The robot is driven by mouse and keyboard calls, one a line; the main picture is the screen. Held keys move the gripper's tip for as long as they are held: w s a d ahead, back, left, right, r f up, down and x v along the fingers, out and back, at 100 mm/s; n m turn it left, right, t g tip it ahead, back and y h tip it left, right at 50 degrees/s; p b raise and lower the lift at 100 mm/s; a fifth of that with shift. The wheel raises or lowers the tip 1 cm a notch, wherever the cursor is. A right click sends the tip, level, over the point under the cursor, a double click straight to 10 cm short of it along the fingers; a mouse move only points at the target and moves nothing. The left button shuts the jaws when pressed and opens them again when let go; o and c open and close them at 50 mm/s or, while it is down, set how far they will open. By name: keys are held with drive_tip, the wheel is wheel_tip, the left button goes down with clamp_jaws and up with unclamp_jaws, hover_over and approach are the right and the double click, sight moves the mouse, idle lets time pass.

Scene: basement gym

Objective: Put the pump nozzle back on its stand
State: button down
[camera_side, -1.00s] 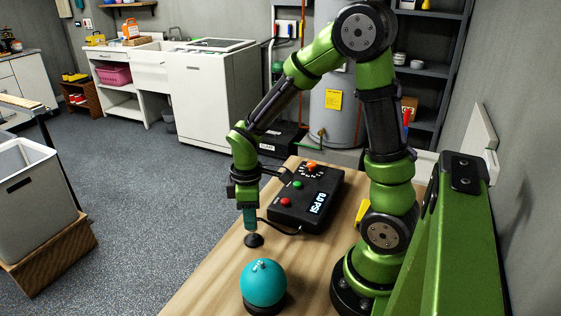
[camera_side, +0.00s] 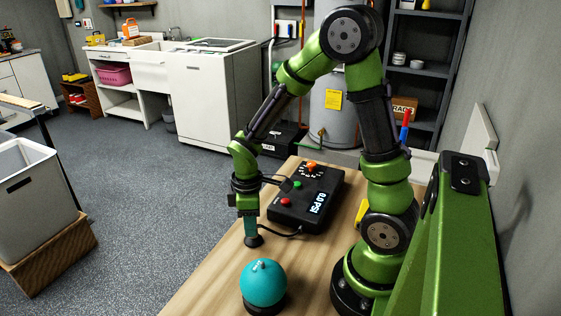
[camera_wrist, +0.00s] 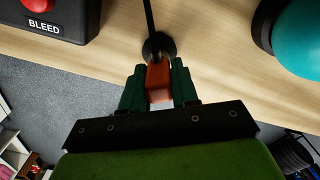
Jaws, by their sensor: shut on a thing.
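My gripper (camera_side: 250,232) points straight down over the wooden table, its teal fingers low over a small round black stand (camera_side: 254,242). In the wrist view, the two fingers of my gripper (camera_wrist: 156,88) are shut on the orange-red pump nozzle (camera_wrist: 158,78). The nozzle's far end overlaps the black stand (camera_wrist: 166,43), with a black hose running up past it. The nozzle is hidden behind the fingers in the side view. I cannot tell whether its tip sits in the stand or just above it.
The black pump box (camera_side: 308,197), with red, green and orange controls and a "0.0 PSI" display, stands just right of my gripper. A teal ball (camera_side: 263,283) sits on a dark base nearer the camera. The table's left edge is close to the stand.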

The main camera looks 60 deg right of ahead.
drive_tip(key=shift+f, duration=0.1)
drive_tip(key=c, duration=0.8)
unclamp_jaws()
wheel_tip(320, 180, up, 17)
drive_tip(key=shift+f, duration=0.1)
drive_tip(key=s+a+r+m+t, duration=0.1)
drive_tip(key=s+a+m+t, duration=0.1)
drive_tip(key=m, duration=0.1)
drive_tip(key=s+a+r+m+t+y, duration=0.1)
drive_tip(key=s+a+m+t, duration=0.1)
drive_tip(key=m, duration=0.1)
drive_tip(key=s+a+r+m+t+y, duration=0.1)
drive_tip(key=s+a+r+m+t, duration=0.1)
drive_tip(key=m+t, duration=0.1)
drive_tip(key=shift+s+a+m, duration=0.3)
drive_tip(key=shift+s+m, duration=0.05)
drive_tip(key=shift+m, duration=0.15)
